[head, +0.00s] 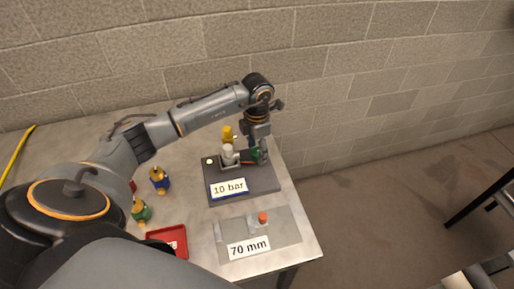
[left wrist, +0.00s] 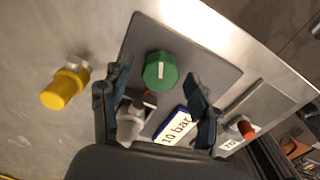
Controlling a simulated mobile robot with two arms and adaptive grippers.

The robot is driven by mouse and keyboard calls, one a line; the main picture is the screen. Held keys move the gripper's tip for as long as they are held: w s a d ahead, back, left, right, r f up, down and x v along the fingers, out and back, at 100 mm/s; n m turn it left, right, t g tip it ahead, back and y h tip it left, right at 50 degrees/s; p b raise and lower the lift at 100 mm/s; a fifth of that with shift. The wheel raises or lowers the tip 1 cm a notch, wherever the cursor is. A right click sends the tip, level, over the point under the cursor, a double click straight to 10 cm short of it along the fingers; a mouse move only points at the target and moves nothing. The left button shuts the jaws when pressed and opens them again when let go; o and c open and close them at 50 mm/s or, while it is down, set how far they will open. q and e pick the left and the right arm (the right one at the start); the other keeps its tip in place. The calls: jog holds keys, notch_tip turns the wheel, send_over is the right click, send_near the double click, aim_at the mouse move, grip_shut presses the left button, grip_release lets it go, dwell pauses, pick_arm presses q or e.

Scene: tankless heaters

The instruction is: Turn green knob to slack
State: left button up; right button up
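The green knob (left wrist: 160,71) has a short white mark on its top and sits on a dark grey plate (left wrist: 208,58) in the left wrist view. In the head view the green knob (head: 255,154) is partly hidden by my left gripper (head: 258,150). My left gripper is open, pointing down over the plate's right part. In the left wrist view its fingers (left wrist: 157,72) stand on either side of the knob, with gaps to both sides; I see no contact. A "10 bar" label (head: 229,189) lies on the plate's front. My right gripper is not in view.
A grey-white fitting (head: 228,153) and a yellow-topped valve (head: 228,134) stand close to the knob. A "70 mm" plate (head: 283,233) with an orange-capped part (head: 263,218) lies in front. A red tray (head: 168,233) and small valves (head: 160,180) are left. A block wall stands behind.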

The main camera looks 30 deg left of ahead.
pick_arm(q)
jog(key=c, duration=1.1)
jog(key=shift+c, duration=0.2)
jog(key=shift+n, duration=0.4)
jog(key=shift+n+b, duration=0.6)
jog(key=shift+n, duration=0.4)
jog(key=n, duration=0.2)
jog(key=shift+n+b, duration=0.4)
jog(key=n, duration=0.3)
jog(key=shift+b, duration=0.35)
jog(key=shift+n, duration=1.7)
